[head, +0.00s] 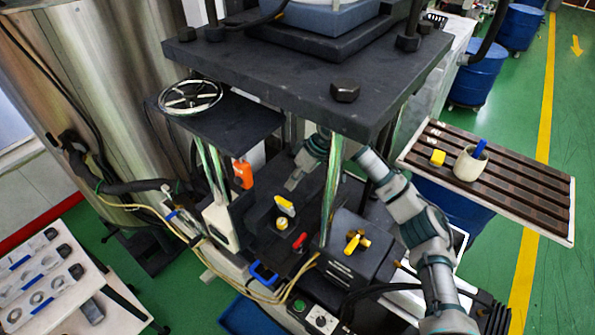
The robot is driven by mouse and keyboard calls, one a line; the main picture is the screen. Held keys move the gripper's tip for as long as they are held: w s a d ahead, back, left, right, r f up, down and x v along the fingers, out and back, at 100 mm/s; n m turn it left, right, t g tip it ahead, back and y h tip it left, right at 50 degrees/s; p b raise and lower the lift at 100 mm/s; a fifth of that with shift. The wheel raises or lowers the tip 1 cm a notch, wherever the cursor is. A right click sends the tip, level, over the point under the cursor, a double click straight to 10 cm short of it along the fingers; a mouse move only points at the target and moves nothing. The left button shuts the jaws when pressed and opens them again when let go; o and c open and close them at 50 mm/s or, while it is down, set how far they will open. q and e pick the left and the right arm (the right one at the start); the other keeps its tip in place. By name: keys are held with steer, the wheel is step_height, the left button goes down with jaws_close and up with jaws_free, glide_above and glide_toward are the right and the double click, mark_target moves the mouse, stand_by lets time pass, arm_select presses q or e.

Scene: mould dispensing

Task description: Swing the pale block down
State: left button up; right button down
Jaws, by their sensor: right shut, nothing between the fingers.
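A pale block (221,226) stands upright at the left side of the black machine bed, against a dark part. My right arm comes in from the lower right and passes behind a shiny post. My right gripper (291,184) is under the thick black top plate, fingers pointing down and left. It is shut and empty, apart from the pale block and to its right. The post and the top plate hide part of the wrist. My left gripper is not in view.
Shiny posts (332,185) hold up the black top plate (310,75). An orange part (243,173), a yellow-topped lever (285,204) and a red handle (299,241) stand around the bed. A slatted tray (520,195) with a cup (470,163) is at right.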

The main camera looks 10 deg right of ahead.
mark_target(287, 205)
steer(key=f, duration=0.3)
steer(key=shift+s+a, duration=0.1)
steer(key=shift+a, duration=0.15)
steer(key=shift+f, duration=0.25)
steer(key=shift+a, duration=0.3)
steer(key=shift+s+a+r+t+h+p, duration=0.25)
steer(key=shift+a+h+p, duration=0.2)
steer(key=shift+p, duration=0.6)
steer(key=shift+s+a+f+t, duration=0.1)
steer(key=shift+s+a+t, duration=0.15)
steer(key=shift+t, duration=0.1)
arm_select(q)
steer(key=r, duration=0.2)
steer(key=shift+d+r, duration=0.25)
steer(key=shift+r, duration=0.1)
arm_select(e)
steer(key=shift+d, duration=0.1)
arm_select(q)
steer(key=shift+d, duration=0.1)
arm_select(e)
steer(key=shift+d+f, duration=0.1)
steer(key=shift+d, duration=0.1)
